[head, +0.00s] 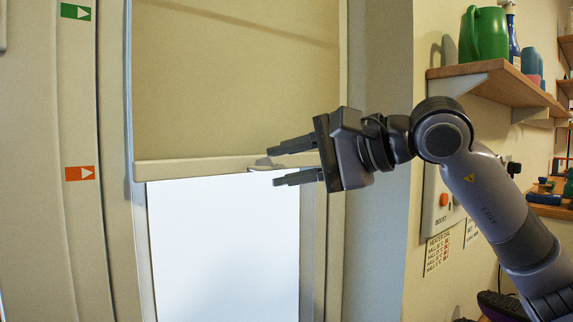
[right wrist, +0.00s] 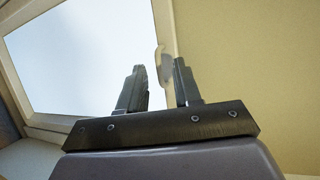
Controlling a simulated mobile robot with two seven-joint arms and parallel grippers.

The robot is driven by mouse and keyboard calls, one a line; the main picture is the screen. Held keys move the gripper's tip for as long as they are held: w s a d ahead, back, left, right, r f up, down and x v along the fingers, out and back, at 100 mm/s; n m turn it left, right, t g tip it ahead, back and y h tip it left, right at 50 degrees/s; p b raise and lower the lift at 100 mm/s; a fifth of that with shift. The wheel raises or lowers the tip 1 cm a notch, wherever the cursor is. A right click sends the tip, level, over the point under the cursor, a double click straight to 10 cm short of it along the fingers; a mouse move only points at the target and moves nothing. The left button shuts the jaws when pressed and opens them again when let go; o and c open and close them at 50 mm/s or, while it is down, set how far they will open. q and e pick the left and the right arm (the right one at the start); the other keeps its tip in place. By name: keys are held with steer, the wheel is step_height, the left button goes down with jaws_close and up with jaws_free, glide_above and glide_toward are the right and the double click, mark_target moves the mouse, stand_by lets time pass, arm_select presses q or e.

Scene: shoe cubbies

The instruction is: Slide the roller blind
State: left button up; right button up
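The beige roller blind (head: 235,80) hangs over the upper part of the window, and its bottom bar (head: 190,168) lies across the opening. The bright pane (head: 222,245) shows below it. My right gripper (head: 271,168) is open, one finger above the bar and one below, at the tab. In the right wrist view, the tab (right wrist: 163,65) shows between the spread fingers (right wrist: 159,68), with the blind (right wrist: 245,70) on the right; contact cannot be told. My left gripper is out of view.
A wooden shelf (head: 495,82) with a green jug (head: 484,36) is at right, above a wall box (head: 441,203).

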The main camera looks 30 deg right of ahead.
steer(key=v, duration=0.6)
steer(key=shift+s+d, duration=0.15)
steer(key=shift+s, duration=0.15)
